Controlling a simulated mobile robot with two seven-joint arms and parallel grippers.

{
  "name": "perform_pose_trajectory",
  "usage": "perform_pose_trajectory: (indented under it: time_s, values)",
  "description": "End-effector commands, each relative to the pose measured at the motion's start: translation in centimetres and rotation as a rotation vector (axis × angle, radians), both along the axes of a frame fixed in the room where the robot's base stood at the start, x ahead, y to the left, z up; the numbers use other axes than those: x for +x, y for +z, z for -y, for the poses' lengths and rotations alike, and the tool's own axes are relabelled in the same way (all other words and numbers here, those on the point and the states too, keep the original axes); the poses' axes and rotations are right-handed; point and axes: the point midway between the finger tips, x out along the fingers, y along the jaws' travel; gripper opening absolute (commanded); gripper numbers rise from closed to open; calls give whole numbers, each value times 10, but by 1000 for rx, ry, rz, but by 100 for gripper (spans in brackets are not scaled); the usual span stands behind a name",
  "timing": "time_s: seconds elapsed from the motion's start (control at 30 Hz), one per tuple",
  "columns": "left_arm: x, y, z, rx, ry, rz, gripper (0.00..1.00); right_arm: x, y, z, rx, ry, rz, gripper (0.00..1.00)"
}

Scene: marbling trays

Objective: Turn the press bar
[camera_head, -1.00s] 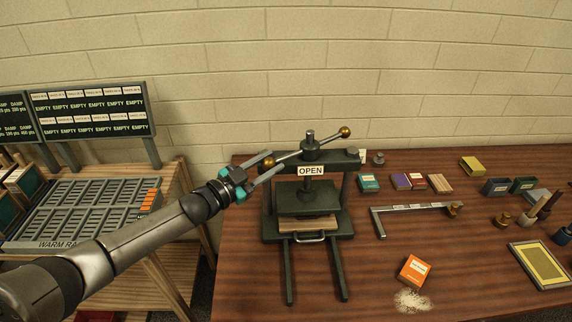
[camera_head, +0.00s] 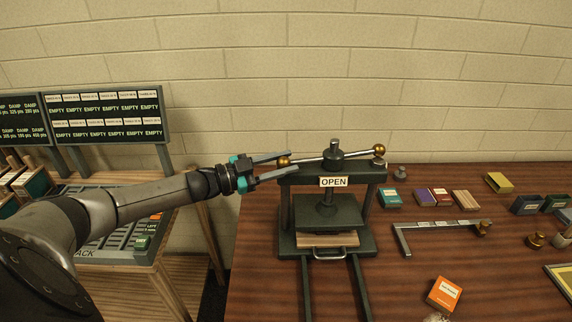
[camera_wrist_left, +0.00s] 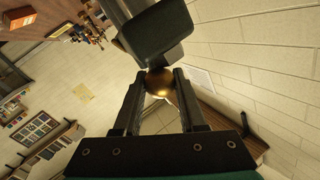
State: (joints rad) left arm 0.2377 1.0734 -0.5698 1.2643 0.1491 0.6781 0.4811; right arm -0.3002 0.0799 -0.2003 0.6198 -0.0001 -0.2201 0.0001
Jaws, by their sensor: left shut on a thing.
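The press (camera_head: 370,178) is a dark green frame on the wooden table, with an "OPEN" sign (camera_head: 333,182) on its crossbeam. Its press bar (camera_head: 357,153) is a steel rod through the top of the screw, with a brass ball at each end. My left gripper (camera_head: 288,163) is shut on the bar's left brass ball (camera_head: 284,161). In the left wrist view that ball (camera_wrist_left: 159,82) sits between the two fingertips. Light boards (camera_head: 330,240) lie under the raised platen. My right gripper is not in view.
Small boxes (camera_head: 392,198) stand behind. A drying rack (camera_head: 120,232) and display board (camera_head: 105,115) are at left.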

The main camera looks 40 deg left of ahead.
Motion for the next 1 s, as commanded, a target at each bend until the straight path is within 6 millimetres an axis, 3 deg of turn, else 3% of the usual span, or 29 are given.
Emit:
perform_pose_trajectory:
  time_s: [0.13,0.17,0.4,0.77,1.0]
  values:
    - [1,0,-1,3,4,-1,0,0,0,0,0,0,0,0]
    - [1,0,-1,3,4,-1,43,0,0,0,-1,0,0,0]
    - [0,0,-1,2,3,0,70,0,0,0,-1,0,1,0]
    - [-3,0,-2,2,2,-1,70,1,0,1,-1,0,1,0]
    - [-23,-1,-14,3,1,-4,70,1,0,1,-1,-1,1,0]
